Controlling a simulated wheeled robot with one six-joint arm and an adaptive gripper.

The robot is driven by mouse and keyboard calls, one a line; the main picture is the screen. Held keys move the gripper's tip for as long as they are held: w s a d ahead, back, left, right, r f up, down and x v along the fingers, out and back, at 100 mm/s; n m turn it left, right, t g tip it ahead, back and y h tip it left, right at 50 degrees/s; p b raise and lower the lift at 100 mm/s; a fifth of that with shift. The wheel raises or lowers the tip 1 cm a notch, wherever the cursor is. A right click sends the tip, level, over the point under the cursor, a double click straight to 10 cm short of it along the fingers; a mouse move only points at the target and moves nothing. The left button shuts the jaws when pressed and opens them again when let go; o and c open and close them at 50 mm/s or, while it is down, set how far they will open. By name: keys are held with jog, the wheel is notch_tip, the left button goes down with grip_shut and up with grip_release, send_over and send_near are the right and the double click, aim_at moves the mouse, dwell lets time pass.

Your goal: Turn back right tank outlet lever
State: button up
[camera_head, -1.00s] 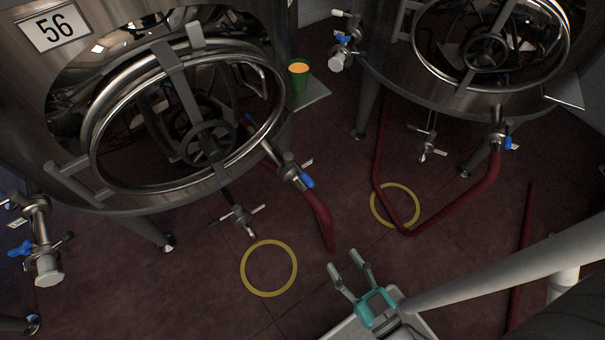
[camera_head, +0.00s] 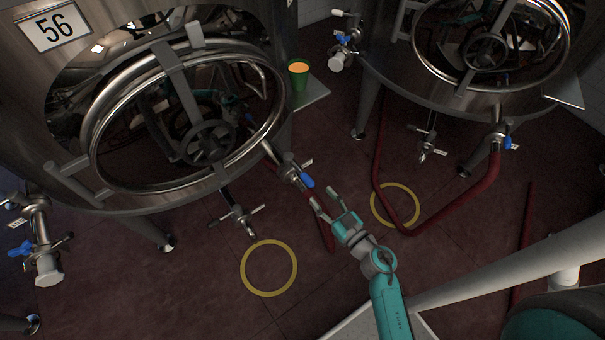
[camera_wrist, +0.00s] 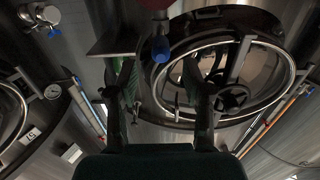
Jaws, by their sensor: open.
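The right tank's outlet (camera_head: 498,137) is at the upper right of the head view. It has a blue lever (camera_head: 507,142) and a red hose (camera_head: 465,195). Tank 56's outlet valve (camera_head: 290,170) has another blue lever (camera_head: 307,181). My gripper (camera_head: 326,197) is open and empty, just below and right of tank 56's lever, with a small gap to it. A blue lever (camera_wrist: 160,49) shows in the wrist view above and between the fingertips of my gripper (camera_wrist: 158,72). The right tank's lever is well away from my gripper.
Tank 56 (camera_head: 130,205) stands at left with a round hatch and a side valve (camera_head: 42,240). A green cup (camera_head: 299,84) stands on a small shelf (camera_head: 317,92). Yellow rings (camera_head: 269,294) mark the floor, and a red hose (camera_head: 326,232) lies near my gripper.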

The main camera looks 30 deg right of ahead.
aim_at(302, 175)
jog(key=w, duration=1)
jog(key=shift+w+a, duration=0.2)
jog(key=shift+a, duration=0.05)
grip_shut()
